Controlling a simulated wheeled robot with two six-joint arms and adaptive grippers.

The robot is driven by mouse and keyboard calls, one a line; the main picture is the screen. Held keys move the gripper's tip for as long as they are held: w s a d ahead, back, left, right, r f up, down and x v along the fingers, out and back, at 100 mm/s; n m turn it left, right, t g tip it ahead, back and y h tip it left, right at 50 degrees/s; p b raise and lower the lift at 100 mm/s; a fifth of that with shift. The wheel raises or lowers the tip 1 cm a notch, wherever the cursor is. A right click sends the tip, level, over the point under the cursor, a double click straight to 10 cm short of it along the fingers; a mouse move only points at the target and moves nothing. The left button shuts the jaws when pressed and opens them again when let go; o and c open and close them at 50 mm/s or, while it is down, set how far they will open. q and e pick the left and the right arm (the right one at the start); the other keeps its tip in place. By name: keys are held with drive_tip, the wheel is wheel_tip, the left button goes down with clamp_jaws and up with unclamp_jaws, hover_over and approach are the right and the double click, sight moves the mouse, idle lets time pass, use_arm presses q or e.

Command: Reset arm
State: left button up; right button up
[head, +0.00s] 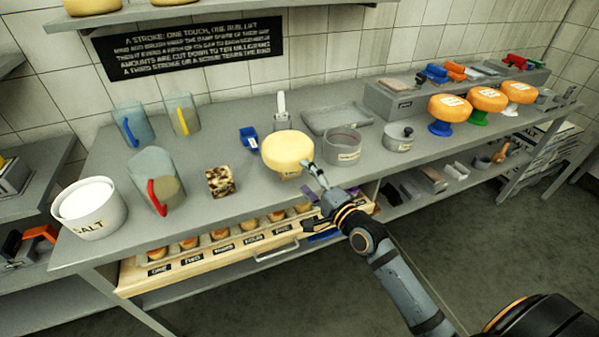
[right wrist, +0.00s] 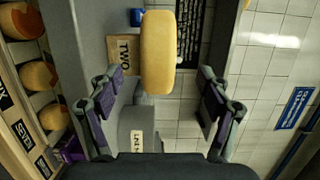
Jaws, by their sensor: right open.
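My right gripper (head: 309,182) reaches in from the lower right to the front edge of the grey counter, just in front of a yellow cheese wheel (head: 288,149). In the right wrist view the gripper (right wrist: 158,82) is open, with its two fingers wide apart and nothing held between them. The yellow wheel (right wrist: 158,50) stands ahead in the gap, on a stand whose tag reads TWO (right wrist: 123,50). I cannot tell whether a finger touches it. My left gripper is in neither view.
A wooden drawer (head: 190,265) with several small cheeses stands open below the counter (head: 100,220). A salt tub (head: 90,208), several jugs (head: 156,182) and a speckled block (head: 221,182) are at left. A round tin (head: 342,147) and orange wheels (head: 450,107) are at right.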

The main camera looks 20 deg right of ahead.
drive_tip(key=s+a+f+n+g, duration=0.3)
drive_tip(key=s+f+n+g, duration=0.15)
drive_tip(key=f+n, duration=0.2)
drive_tip(key=s+d+f+n+g+h, duration=0.3)
drive_tip(key=s+f+n+g, duration=0.25)
drive_tip(key=s, duration=0.45)
drive_tip(key=s+d+f+n+g+h, duration=0.35)
drive_tip(key=s+f, duration=0.25)
drive_tip(key=s, duration=0.3)
drive_tip(key=s+d+f+g+p, duration=0.1)
drive_tip(key=s+f, duration=0.1)
drive_tip(key=f, duration=1.1)
drive_tip(key=s+d+f+g, duration=0.1)
drive_tip(key=s+f, duration=0.1)
drive_tip(key=f, duration=1.1)
drive_tip(key=s+d+f+y, duration=0.1)
drive_tip(key=s+f, duration=1.2)
drive_tip(key=s, duration=0.4)
drive_tip(key=shift+s+f+g+p, duration=0.15)
drive_tip(key=shift+f+g+p, duration=0.15)
drive_tip(key=shift+g, duration=0.05)
